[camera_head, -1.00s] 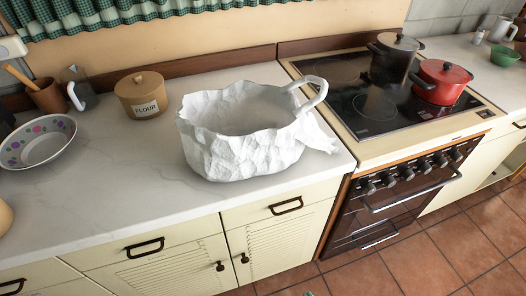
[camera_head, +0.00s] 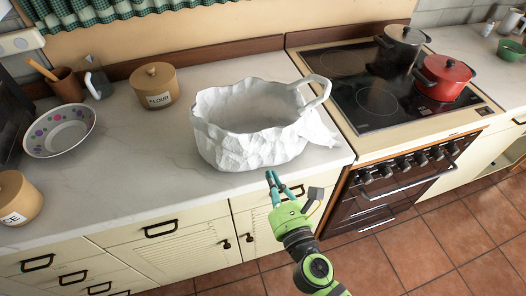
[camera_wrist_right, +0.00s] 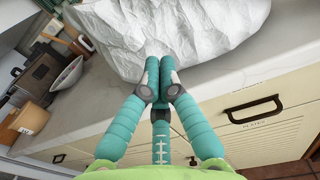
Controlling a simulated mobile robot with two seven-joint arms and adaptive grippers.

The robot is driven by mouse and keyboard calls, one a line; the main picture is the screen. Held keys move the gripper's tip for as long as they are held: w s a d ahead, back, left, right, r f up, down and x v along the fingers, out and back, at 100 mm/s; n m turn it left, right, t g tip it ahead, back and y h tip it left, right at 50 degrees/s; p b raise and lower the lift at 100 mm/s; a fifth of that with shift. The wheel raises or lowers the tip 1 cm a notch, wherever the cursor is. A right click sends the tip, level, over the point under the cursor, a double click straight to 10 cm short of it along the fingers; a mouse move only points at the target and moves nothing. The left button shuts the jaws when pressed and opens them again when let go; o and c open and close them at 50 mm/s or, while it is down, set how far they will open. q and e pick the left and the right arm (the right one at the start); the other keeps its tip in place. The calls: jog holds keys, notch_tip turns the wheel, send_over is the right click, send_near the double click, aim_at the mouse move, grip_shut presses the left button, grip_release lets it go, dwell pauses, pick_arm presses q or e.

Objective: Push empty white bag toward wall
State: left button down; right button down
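The white bag (camera_head: 248,150) stands open and upright on the pale countertop, crumpled and empty inside as far as I see. One loop handle rises at its right, and a loose flap hangs on that side. My right gripper (camera_head: 272,178) is in front of the bag, near the counter's front edge. In the right wrist view, the teal fingers (camera_wrist_right: 158,68) are together with nothing between them. Their tips overlap the lower side of the bag (camera_wrist_right: 200,28); I cannot tell if they touch it. My left gripper is out of view.
The tan wall (camera_head: 220,40) is behind the counter (camera_head: 130,190). A flour canister (camera_head: 158,88) stands left of the bag, with a dotted bowl (camera_head: 60,132) farther left. The stove (camera_head: 385,110) at the right holds a dark pot (camera_head: 400,48) and a red pot (camera_head: 444,78).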

aim_at(259, 149)
jog(key=x, duration=0.6)
jog(key=shift+p, duration=0.4)
jog(key=shift+w+a, duration=0.15)
jog(key=shift+w, duration=0.4)
